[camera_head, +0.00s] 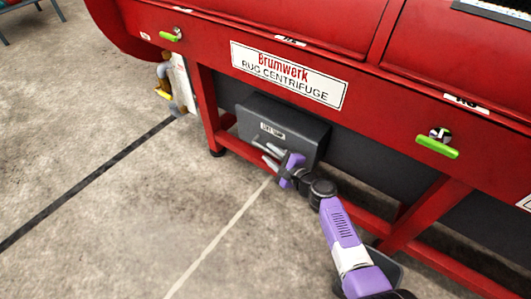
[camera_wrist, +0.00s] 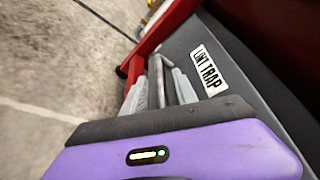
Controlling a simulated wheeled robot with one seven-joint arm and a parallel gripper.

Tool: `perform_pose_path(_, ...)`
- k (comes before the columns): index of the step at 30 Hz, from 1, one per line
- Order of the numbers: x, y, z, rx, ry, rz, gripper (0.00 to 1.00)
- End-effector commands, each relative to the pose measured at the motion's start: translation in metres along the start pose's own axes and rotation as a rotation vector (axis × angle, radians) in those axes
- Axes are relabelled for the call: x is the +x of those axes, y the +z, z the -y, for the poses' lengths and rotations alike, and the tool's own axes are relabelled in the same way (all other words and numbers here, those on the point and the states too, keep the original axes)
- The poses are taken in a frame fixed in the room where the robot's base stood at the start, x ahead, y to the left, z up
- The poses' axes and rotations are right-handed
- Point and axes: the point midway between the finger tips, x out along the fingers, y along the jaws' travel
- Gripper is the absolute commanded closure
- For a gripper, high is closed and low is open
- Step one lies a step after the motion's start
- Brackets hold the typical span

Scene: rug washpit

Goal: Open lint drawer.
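The lint drawer (camera_head: 300,128) is a dark grey box front low under the red machine, with a white label reading "LINT TRAP". It also shows in the wrist view (camera_wrist: 235,115), with its label (camera_wrist: 208,72). It looks flush, with no opened gap visible. A grey bar handle (camera_wrist: 159,82) runs along its front. My gripper (camera_head: 268,155) is at the drawer's lower left front. In the wrist view my two light grey fingers (camera_wrist: 162,88) stand apart, one on each side of the bar. I cannot tell if either finger touches it.
The red rug centrifuge (camera_head: 360,75) overhangs the drawer, with green-handled latches (camera_head: 437,146) on its front. A red leg (camera_head: 205,108) and lower rail flank the drawer. Pipework (camera_head: 178,90) stands at left. The concrete floor (camera_head: 110,200) in front is clear.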

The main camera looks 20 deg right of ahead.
Motion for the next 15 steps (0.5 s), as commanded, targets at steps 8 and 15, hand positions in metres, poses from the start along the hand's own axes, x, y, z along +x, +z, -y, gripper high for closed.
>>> perform_pose_path(8, 0.03, 0.0, -0.002, -0.001, 0.001, 0.001, 0.66)
perform_pose_path(15, 0.033, 0.001, 0.0, -0.001, 0.001, 0.0, 0.66)
